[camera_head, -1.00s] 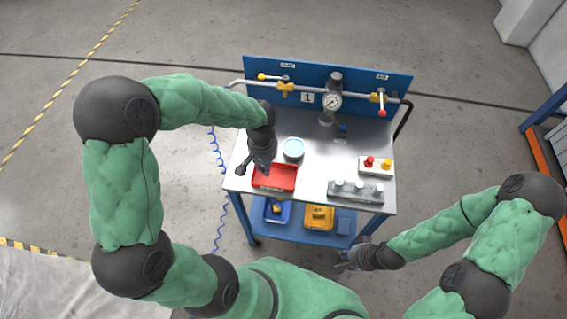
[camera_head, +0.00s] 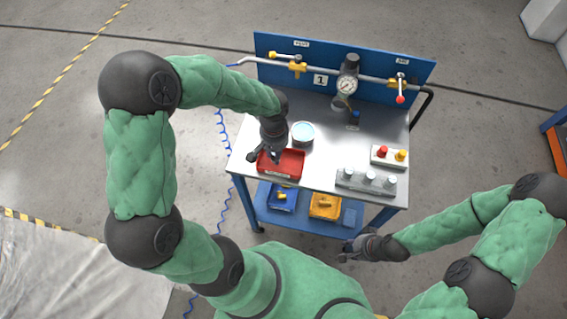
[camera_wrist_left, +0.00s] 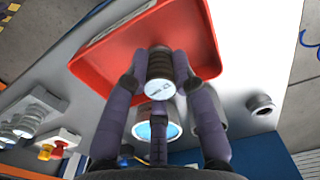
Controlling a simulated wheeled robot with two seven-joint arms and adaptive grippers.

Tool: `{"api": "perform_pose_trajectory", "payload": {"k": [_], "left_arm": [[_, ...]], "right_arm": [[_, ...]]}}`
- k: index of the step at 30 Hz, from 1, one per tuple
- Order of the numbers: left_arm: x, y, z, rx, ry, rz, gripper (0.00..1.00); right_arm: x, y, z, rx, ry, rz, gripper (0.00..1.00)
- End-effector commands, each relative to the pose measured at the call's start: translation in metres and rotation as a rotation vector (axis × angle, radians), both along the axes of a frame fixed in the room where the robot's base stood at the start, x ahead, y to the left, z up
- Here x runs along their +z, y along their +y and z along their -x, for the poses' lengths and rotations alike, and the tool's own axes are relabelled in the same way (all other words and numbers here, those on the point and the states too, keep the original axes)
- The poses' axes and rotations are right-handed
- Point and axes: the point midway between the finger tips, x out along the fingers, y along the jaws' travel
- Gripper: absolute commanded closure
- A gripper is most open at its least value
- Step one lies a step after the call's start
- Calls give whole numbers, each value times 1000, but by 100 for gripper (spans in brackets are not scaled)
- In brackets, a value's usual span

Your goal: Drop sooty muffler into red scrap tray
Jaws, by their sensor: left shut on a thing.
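The red scrap tray (camera_head: 290,170) lies on the front left of the steel bench top. It also fills the upper middle of the left wrist view (camera_wrist_left: 110,62). My left gripper (camera_head: 270,155) is over the tray's back left part. In the wrist view its fingers (camera_wrist_left: 160,82) are shut on the sooty muffler (camera_wrist_left: 160,66), a dark ribbed cylinder with a pale end face. The muffler is seen against the tray; its height above the floor cannot be told. In the head view the gripper hides it. My right gripper (camera_head: 350,250) is low in front of the bench; its opening is unclear.
A tin with light blue contents (camera_head: 303,133) stands behind the tray. A grey round fitting (camera_wrist_left: 262,104) lies beside the tray. A block with silver fittings (camera_head: 366,181) and a button box (camera_head: 389,156) are at right. A blue panel (camera_head: 420,75) with piping closes the back.

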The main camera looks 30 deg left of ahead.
Motion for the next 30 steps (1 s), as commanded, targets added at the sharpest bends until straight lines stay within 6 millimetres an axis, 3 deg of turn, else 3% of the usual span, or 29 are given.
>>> {"api": "perform_pose_trajectory", "payload": {"k": [5, 6, 9, 22, 30], "left_arm": [[1, 0, 0, 1, -1, 0, 100], [1, 0, 0, 1, -1, 0, 71], [1, 0, 0, 1, -1, 0, 46], [8, 1, -1, 1, -4, -1, 46], [53, 1, -2, 2, -7, -2, 46]], "right_arm": [[1, 0, 0, 0, 0, 0, 66], [1, 0, 0, 0, 0, 0, 66], [1, 0, 0, 0, 0, 0, 66], [1, 0, 0, 0, -1, 0, 66], [1, 0, 0, 0, 0, 0, 66]]}}
